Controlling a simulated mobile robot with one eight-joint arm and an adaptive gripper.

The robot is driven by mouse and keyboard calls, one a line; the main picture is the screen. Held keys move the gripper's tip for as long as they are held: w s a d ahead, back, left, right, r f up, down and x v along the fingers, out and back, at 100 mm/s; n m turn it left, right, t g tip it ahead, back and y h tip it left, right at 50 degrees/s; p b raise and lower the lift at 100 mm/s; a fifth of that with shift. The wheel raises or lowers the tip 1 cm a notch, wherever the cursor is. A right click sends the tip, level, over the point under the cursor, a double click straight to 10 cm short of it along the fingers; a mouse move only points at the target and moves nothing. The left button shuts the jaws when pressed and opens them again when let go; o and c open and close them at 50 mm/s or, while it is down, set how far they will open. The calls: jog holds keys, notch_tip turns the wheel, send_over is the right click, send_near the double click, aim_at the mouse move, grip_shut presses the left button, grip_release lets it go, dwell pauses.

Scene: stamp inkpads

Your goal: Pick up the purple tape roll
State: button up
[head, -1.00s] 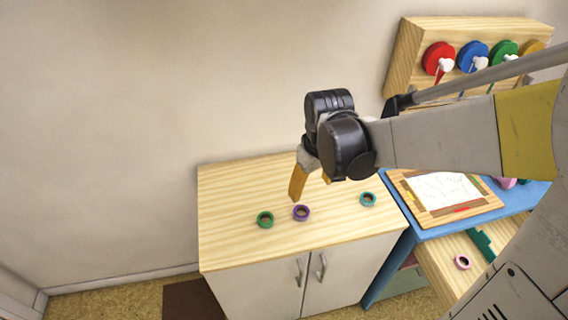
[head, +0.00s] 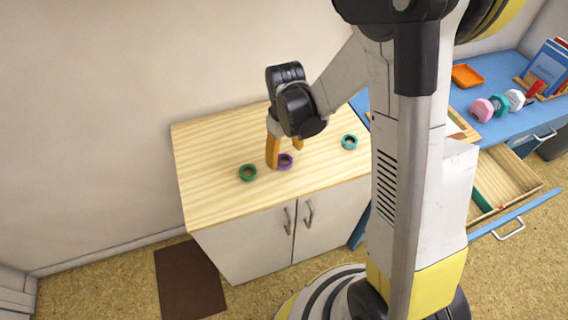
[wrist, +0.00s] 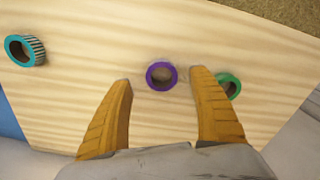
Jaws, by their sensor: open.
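The purple tape roll (head: 285,160) lies flat on the wooden cabinet top, between a green roll and a teal roll. In the wrist view the purple roll (wrist: 161,67) shows just beyond and between my fingertips. My gripper (head: 284,160) is open and empty, its orange fingers pointing down over the cabinet top. In the head view one finger partly covers the purple roll's left side. In the wrist view my open gripper (wrist: 161,76) has one finger on each side of the purple roll's line. I cannot tell the exact height of the fingertips above the wood.
The green tape roll (head: 248,172) lies left of the purple one; in the wrist view it is partly behind my right finger. The teal roll (head: 349,142) lies to the right, well apart. An open drawer (head: 510,185) and blue desk stand at the right.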

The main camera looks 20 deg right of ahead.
aim_at(284, 164)
notch_tip(284, 164, down, 4)
jog(key=shift+a+r+b, duration=0.1)
jog(key=shift+r+b, duration=0.15)
jog(key=shift+b, duration=0.4)
jog(key=shift+r, duration=0.1)
jog(key=c, duration=1)
jog(key=shift+o, duration=0.2)
jog(key=shift+r, duration=0.1)
